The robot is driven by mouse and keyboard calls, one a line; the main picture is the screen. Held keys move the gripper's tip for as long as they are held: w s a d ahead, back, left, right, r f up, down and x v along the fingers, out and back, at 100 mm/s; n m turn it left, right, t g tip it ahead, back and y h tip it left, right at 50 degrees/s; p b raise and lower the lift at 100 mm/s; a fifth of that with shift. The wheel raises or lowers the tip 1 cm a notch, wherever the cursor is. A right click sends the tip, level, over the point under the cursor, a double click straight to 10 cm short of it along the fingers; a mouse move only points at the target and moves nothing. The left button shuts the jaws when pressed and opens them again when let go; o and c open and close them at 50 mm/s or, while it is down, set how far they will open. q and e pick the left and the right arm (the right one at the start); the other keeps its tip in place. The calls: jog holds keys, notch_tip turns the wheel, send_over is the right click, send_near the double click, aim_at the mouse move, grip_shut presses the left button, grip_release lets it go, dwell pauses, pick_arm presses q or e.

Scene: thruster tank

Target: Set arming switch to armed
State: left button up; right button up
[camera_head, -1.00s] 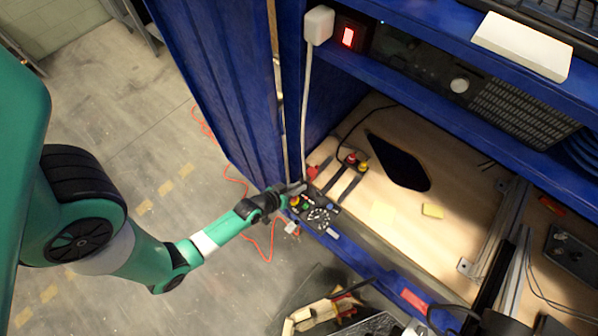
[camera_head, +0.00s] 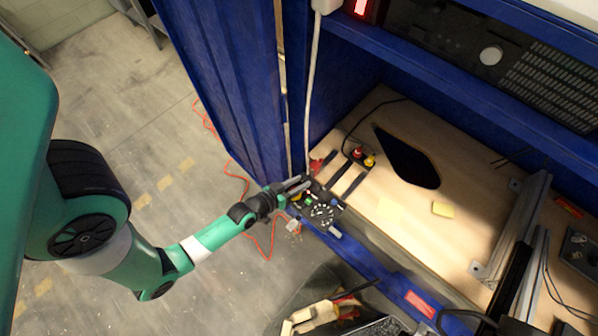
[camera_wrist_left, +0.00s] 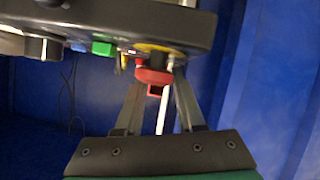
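The control panel (camera_head: 325,217) sits at the left front corner of the wooden bench, with a round marked dial and small coloured controls. My left gripper (camera_head: 302,184) is at its left end in the head view. In the left wrist view, a red knob on a yellow ring (camera_wrist_left: 154,76) stands out from the panel (camera_wrist_left: 110,20), with a green button (camera_wrist_left: 102,48) beside it. My left gripper's fingers (camera_wrist_left: 157,75) are apart, one on each side of the red knob; I cannot tell if they touch it. The switch's setting is not readable. My right gripper is not in view.
A small block with red and yellow buttons (camera_head: 363,157) lies behind the panel. A yellow block (camera_head: 443,209) is on the bench (camera_head: 400,225). The blue cabinet side (camera_head: 225,80) rises close to my left gripper. An orange cable (camera_head: 234,185) lies on the floor.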

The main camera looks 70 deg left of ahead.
pick_arm(q)
jog(key=shift+o, duration=0.2)
jog(key=shift+s+d+r, duration=0.1)
jog(key=shift+s+r, duration=0.05)
jog(key=shift+s, duration=0.15)
jog(key=v, duration=0.5)
jog(key=shift+s+d, duration=0.1)
jog(key=shift+s, duration=0.2)
jog(key=b+v, duration=0.3)
jog(key=v, duration=0.2)
jog(key=shift+s+r+b, duration=0.1)
jog(key=shift+r+b, duration=0.15)
jog(key=shift+b, duration=0.05)
